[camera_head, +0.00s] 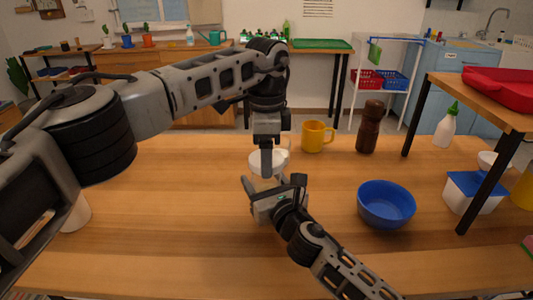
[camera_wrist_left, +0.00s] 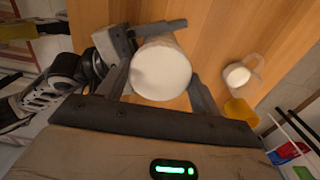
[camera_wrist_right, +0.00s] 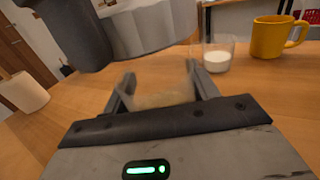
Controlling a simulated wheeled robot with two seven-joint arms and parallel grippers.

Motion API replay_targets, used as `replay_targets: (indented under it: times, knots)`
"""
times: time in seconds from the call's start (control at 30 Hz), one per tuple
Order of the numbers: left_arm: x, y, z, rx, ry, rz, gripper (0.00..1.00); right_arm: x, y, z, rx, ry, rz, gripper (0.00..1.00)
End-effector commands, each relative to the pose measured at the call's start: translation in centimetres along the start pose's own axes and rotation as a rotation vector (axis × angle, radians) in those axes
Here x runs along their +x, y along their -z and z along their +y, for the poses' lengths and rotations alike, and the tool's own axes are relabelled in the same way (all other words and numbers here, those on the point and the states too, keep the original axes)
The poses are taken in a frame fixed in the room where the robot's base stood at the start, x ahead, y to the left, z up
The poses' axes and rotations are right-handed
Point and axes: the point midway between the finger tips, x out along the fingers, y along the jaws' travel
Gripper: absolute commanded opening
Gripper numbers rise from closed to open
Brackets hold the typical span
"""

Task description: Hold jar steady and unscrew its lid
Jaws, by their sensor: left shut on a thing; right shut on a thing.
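The jar stands on the wooden table, with a white lid (camera_head: 259,157) and a clear body (camera_wrist_right: 160,97) with pale beige contents. My left gripper (camera_head: 267,170) comes down from above and is shut on the lid; its fingers lie on either side of the round white lid (camera_wrist_left: 160,72) in the left wrist view. My right gripper (camera_head: 275,190) reaches in low from the front and is shut on the jar body; its fingers flank the body in the right wrist view. The ribbed lid side (camera_wrist_right: 145,25) shows above it. My grippers hide much of the jar in the head view.
A glass with white contents (camera_wrist_right: 216,56) and a yellow mug (camera_head: 314,137) stand behind the jar. A brown mill (camera_head: 370,128) is farther right. A blue bowl (camera_head: 386,207) and a blue-lidded container (camera_head: 472,194) sit at right. A white cup (camera_head: 76,214) is at left. The front table is clear.

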Motion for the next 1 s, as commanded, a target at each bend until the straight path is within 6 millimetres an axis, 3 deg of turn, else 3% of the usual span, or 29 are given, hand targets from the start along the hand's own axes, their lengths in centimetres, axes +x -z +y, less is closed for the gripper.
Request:
replay_targets:
  times: [0.33,0.57,0.6,0.67,0.7,1.0]
  knots:
    - [-3.6,0.0,-0.1,-0.002,0.003,-0.001,0.37,0.0,0.1,0.0,0.0,0.001,0.002,0.0]
    - [-4.0,0.0,0.0,0.0,0.0,0.0,0.37,0.0,0.1,0.0,0.0,0.0,0.002,0.0]
    - [-4.0,0.0,0.0,0.0,0.0,0.0,0.37,0.0,0.1,0.0,0.0,0.0,0.002,0.62]
    - [-4.0,0.0,0.0,0.0,0.0,0.0,0.37,0.0,0.1,0.0,0.0,0.0,0.002,0.78]
    - [-4.0,0.0,0.0,0.0,0.0,0.0,0.37,0.0,0.1,0.0,0.0,0.0,0.002,0.84]
    - [-4.0,0.0,0.0,0.0,0.0,0.0,0.37,-0.2,0.1,0.0,0.0,0.0,0.001,0.84]
